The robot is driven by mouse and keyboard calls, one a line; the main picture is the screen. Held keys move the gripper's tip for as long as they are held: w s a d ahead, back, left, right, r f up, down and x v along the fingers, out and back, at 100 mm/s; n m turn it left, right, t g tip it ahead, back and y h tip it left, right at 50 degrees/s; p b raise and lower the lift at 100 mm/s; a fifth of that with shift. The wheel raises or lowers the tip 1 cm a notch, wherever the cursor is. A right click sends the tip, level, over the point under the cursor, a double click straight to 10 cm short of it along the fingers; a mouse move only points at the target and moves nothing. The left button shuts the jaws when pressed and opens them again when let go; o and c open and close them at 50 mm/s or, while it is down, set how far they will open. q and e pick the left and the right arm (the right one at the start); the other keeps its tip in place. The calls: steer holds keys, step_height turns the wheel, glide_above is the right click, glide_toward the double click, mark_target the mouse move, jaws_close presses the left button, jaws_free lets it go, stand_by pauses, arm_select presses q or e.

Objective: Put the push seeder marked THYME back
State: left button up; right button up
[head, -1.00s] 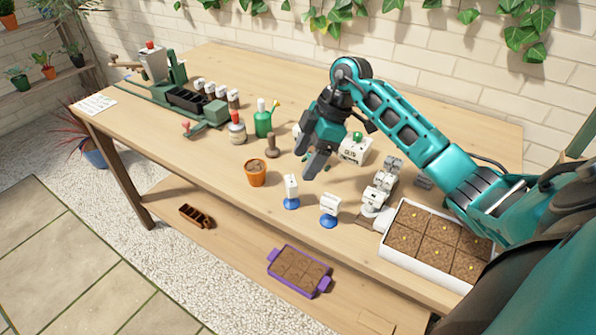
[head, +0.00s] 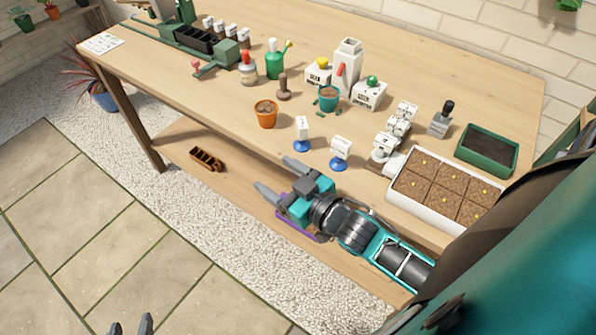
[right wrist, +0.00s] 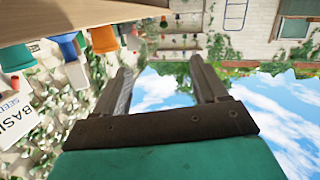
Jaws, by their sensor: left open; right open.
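Two small white-labelled pieces with blue bases stand upright near the table's front edge, a left one (head: 302,134) and a right one (head: 340,153). They look like push seeders. A stand of similar white heads (head: 397,131) is to their right. No label in the head view is readable, so I cannot tell which is THYME. My right gripper (head: 275,177) is open and empty, in front of the table's front edge and below the seeders; its open fingers also show in the right wrist view (right wrist: 158,72). My left gripper (head: 131,326) is open at the bottom edge, over the paving.
A soil tray (head: 395,190) is on the table at right, with a green planter (head: 487,150) behind. An orange pot (head: 265,114) and teal pot (head: 328,97) stand mid-table. A BASIL label (right wrist: 14,118) shows in the right wrist view. A brown tray (head: 207,160) lies on the lower shelf.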

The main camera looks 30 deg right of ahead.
steer(key=s+a+f+m+g+h, duration=0.1)
steer(key=s+f+g, duration=0.4)
steer(key=s+f, duration=0.3)
steer(key=shift+s+a+f+h, duration=0.3)
steer(key=shift+s+f, duration=0.1)
steer(key=shift+s, duration=0.1)
